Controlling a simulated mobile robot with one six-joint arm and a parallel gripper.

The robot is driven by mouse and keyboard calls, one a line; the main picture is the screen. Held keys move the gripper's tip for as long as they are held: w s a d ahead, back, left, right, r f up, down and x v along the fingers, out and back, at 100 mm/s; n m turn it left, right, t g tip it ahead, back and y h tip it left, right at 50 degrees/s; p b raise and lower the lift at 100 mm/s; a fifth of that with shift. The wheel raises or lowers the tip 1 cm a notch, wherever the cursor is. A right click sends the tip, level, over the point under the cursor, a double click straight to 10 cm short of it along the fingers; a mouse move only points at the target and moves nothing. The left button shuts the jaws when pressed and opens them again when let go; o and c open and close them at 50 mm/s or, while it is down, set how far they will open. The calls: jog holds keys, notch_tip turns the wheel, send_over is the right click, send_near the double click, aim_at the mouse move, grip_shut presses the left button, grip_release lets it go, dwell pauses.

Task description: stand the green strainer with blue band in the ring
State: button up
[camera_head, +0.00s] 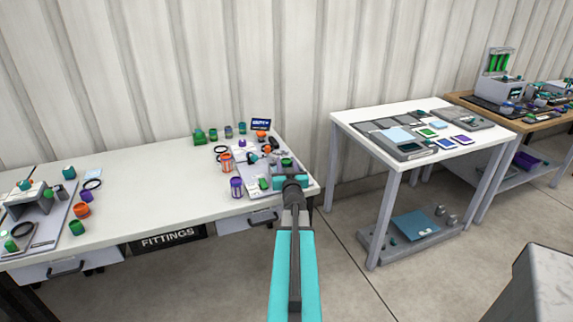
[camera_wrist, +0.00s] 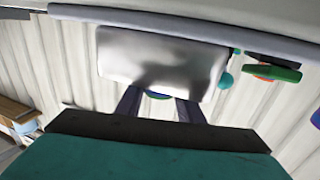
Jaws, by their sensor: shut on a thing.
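My gripper (camera_head: 292,186) is over the right end of the long white table, beside a small grey fixture. In the wrist view my gripper (camera_wrist: 158,106) is shut on a small piece, mostly hidden behind a large pale grey block. Only a sliver of blue and green shows between the fingers, which fits the green strainer with blue band (camera_wrist: 158,95). In the head view my arm hides the held piece. A green round part (camera_head: 287,162) shows just beyond the gripper. I cannot tell which ring is the one named; a dark ring (camera_head: 220,149) lies on the table to the left.
Orange (camera_head: 226,161) and purple (camera_head: 236,187) jars stand left of the gripper. Several green and blue pieces stand at the back. Another fixture (camera_head: 38,200) with coloured parts is at the far left. The table's middle (camera_head: 150,185) is mostly clear. A second white table (camera_head: 360,125) stands right.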

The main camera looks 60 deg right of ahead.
jog(key=shift+f, duration=0.2)
jog(key=o, duration=1.1)
jog(key=shift+c, duration=0.2)
jog(key=shift+b, duration=0.35)
jog(key=shift+v, duration=0.85)
jog(key=v, duration=0.6)
jog(key=shift+s+a+f, duration=0.15)
jog(key=shift+a+f, duration=0.05)
jog(key=shift+r+p, duration=0.2)
jog(key=shift+p, duration=0.55)
jog(key=shift+f+p, duration=0.1)
jog(key=shift+p, duration=0.5)
jog(key=shift+a+p, duration=0.1)
jog(key=shift+p, duration=0.2)
jog(key=p+v, duration=0.2)
jog(key=p, duration=0.5)
jog(key=shift+s+a, duration=0.15)
